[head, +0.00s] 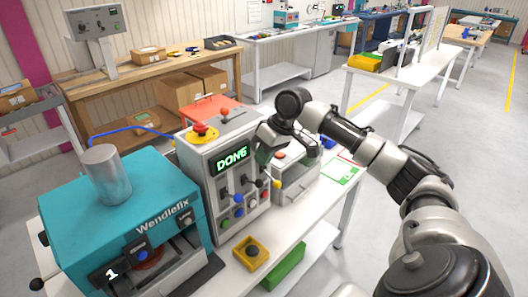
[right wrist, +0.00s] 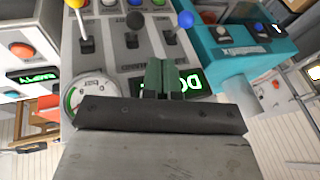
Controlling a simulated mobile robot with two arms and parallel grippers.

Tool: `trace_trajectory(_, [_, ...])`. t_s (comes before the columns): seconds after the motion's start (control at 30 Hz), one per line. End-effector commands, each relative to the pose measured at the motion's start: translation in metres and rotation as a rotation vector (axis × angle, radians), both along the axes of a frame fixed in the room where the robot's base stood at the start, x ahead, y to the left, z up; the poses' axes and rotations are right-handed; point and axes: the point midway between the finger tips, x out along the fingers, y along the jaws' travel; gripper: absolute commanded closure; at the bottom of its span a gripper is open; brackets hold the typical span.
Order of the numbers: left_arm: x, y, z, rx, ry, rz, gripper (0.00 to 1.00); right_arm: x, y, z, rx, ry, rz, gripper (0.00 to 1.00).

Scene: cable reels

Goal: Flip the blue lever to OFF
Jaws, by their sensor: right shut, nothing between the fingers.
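The blue lever (head: 239,198) is the leftmost of three levers on the front of the grey control box (head: 196,165). In the right wrist view, which is upside down, its blue knob (right wrist: 185,19) shows at the top right of centre. Its ON/OFF marks are too small to read. My right gripper (head: 266,156) is in front of the box, above the levers. Its green fingers (right wrist: 165,80) are shut and empty, in front of the display (right wrist: 188,82), apart from the blue knob. My left gripper is not in view.
A black-knobbed lever (right wrist: 134,19) and a yellow-knobbed lever (head: 277,184) stand beside the blue one. Coloured buttons sit below them. A teal machine (head: 150,195) stands left of the box, a small grey machine (head: 297,182) right. A yellow box (head: 251,252) lies in front.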

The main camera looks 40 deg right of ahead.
Motion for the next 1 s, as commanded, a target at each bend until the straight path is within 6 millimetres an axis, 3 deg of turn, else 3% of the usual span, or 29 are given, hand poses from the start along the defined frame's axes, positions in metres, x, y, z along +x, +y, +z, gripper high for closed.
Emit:
trace_trajectory(0.27, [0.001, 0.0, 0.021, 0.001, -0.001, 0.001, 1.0, 0.015, 0.021, -0.052, 0.001, 0.003, 0.001, 1.0])
trace_trajectory(0.43, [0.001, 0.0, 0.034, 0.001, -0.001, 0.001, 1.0, 0.012, 0.041, -0.067, -0.001, 0.002, 0.003, 1.0])
trace_trajectory(0.63, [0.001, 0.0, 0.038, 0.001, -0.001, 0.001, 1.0, 0.01, 0.052, -0.077, -0.002, 0.0, 0.002, 1.0])
trace_trajectory(1.0, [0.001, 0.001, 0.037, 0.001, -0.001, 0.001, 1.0, 0.011, 0.053, -0.079, -0.001, -0.003, 0.001, 1.0])
